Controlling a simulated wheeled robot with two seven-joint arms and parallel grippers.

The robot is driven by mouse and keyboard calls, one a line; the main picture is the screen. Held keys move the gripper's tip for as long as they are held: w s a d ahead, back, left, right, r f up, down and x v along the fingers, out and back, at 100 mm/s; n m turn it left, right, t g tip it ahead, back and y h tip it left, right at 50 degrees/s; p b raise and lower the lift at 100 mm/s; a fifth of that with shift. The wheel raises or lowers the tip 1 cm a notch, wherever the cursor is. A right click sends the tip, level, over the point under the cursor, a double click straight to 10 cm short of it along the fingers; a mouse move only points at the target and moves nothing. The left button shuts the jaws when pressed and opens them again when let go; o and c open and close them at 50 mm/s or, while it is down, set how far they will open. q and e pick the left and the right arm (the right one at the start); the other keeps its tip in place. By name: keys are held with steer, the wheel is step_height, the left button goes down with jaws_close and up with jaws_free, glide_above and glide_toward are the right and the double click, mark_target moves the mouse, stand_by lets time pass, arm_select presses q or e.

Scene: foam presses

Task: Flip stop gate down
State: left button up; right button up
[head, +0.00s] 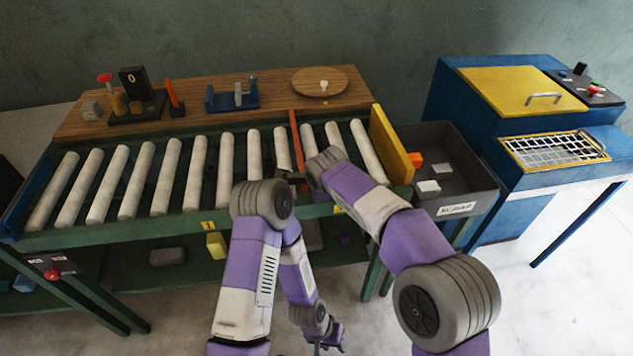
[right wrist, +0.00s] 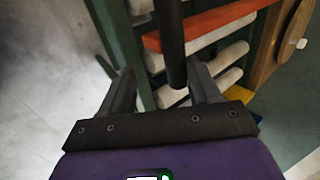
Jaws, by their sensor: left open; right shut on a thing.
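The stop gate appears as a red-orange bar (head: 296,138) lying across the roller conveyor (head: 165,177); in the right wrist view the bar (right wrist: 205,24) crosses near the white rollers. I cannot tell its exact tilt. A dark round handle (right wrist: 171,38) comes down in front of the bar, between the fingers of my right gripper (right wrist: 165,90). My right gripper is shut on this handle at the conveyor's front edge; its fingers are mostly hidden by my arm in the head view. My left gripper (head: 328,344) is open and empty, low in front of the conveyor.
A yellow end plate (head: 390,145) closes the conveyor's right end. A grey scrap bin (head: 470,187) with small blocks stands beside it, then a blue press (head: 455,110). A wooden shelf (head: 220,90) behind holds fixtures and a round board (head: 320,82). The left rollers are clear.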

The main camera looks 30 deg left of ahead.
steer(key=p+v, duration=0.1)
steer(key=v, duration=0.6)
steer(key=shift+s, duration=0.1)
steer(key=d+f+n+g+p, duration=0.1)
steer(key=d+f+n+g, duration=0.1)
steer(key=d+f, duration=0.85)
steer(key=d+f+n+g+p, duration=0.25)
steer(key=d+f, duration=0.55)
steer(key=f, duration=0.5)
steer(key=s+d+f+n, duration=0.1)
steer(key=s+d+f, duration=0.2)
steer(key=s+d, duration=0.2)
steer(key=s+d+f+n, duration=0.1)
steer(key=s+d+f, duration=0.3)
steer(key=s, duration=0.5)
steer(key=s+d+f+n+p, duration=0.1)
steer(key=s+d+f, duration=0.2)
steer(key=s+d, duration=0.3)
steer(key=shift+s+d+f, duration=0.2)
steer(key=shift+s+d, duration=0.2)
steer(key=shift+d, duration=0.1)
steer(key=shift+n+g, duration=0.25)
